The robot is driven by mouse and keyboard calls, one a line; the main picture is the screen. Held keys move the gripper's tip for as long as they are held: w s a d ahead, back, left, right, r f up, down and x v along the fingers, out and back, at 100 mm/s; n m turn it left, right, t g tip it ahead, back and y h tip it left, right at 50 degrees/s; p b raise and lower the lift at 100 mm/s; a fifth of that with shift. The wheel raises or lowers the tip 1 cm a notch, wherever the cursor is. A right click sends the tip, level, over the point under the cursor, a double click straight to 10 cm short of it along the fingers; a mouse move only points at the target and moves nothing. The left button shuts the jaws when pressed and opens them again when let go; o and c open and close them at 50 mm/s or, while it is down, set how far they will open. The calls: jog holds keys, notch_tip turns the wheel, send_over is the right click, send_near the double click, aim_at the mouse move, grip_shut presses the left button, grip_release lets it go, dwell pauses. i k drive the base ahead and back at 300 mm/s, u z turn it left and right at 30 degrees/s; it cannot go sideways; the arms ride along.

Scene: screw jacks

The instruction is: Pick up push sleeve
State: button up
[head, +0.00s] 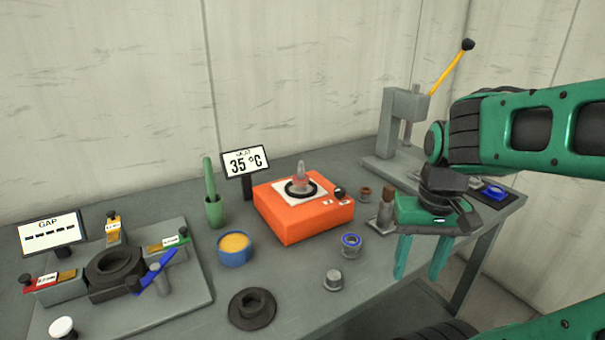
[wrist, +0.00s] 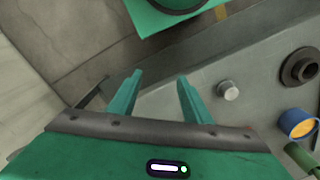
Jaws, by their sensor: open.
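My gripper (head: 418,268) is open and empty, fingers pointing down, at the right by the bench's front edge; its two fingers also show in the wrist view (wrist: 160,78). No part is labelled as the push sleeve, so I cannot tell which it is. Small round parts stand on the bench: a short grey cylinder (head: 333,280), a metal ring part with a blue rim (head: 350,245), a small brown cylinder (head: 365,194) and a taller grey-brown cylinder (head: 386,208) just left of my gripper. The grey cylinder also shows right of the fingers in the wrist view (wrist: 229,91).
An orange heater (head: 305,218) with a cone on top stands mid-bench, beside a 35 °C display (head: 245,161). A press (head: 400,125) with a yellow lever stands at the back right. A black flanged ring (head: 252,309), blue cup (head: 234,257) and gauge fixture (head: 115,270) lie left.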

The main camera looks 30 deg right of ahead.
aim_at(387, 202)
jog(key=z, duration=0.8)
